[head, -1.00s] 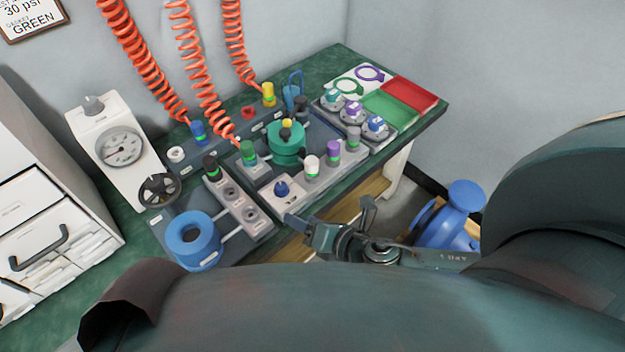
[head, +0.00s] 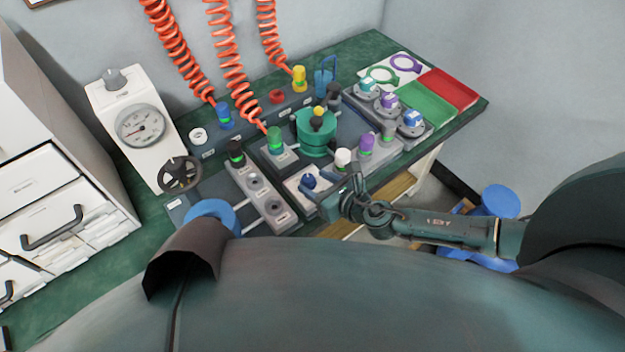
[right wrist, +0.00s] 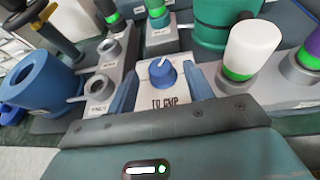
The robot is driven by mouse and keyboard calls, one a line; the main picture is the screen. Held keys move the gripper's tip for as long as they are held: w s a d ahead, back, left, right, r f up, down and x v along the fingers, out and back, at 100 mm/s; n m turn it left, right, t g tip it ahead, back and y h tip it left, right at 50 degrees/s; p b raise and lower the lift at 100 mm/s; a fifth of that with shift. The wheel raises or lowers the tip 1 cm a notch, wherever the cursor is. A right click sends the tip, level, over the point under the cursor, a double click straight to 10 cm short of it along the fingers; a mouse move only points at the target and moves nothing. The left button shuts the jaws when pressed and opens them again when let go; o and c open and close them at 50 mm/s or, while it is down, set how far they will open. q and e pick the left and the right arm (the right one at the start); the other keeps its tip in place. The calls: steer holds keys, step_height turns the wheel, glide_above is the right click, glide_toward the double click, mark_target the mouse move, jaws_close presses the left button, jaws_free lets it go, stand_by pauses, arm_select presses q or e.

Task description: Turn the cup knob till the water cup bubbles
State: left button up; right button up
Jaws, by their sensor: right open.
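The cup knob (head: 308,181) is a small blue knob with a white pointer mark, on a pale block marked "TO CUP". It shows close up in the right wrist view (right wrist: 162,74). My right gripper (head: 329,194) is open at the near edge of this block. In the right wrist view its two fingers (right wrist: 163,92) are spread to the left and right of the knob, with gaps visible. A thick-walled blue round vessel (head: 211,209), perhaps the water cup, is partly hidden in the head view. It also shows in the right wrist view (right wrist: 42,82); no bubbles are visible. My left gripper is not in view.
White-capped (head: 343,157) and purple-capped (head: 366,144) fittings stand close right of the knob. A green vessel (head: 318,139) is behind it. A gauge (head: 141,126) and handwheel (head: 180,174) stand left. Orange coiled hoses (head: 232,80) hang behind. The red tray area (head: 449,88) is bare.

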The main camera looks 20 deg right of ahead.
steer(key=shift+x, duration=1)
steer(key=c, duration=1)
steer(key=shift+o, duration=0.2)
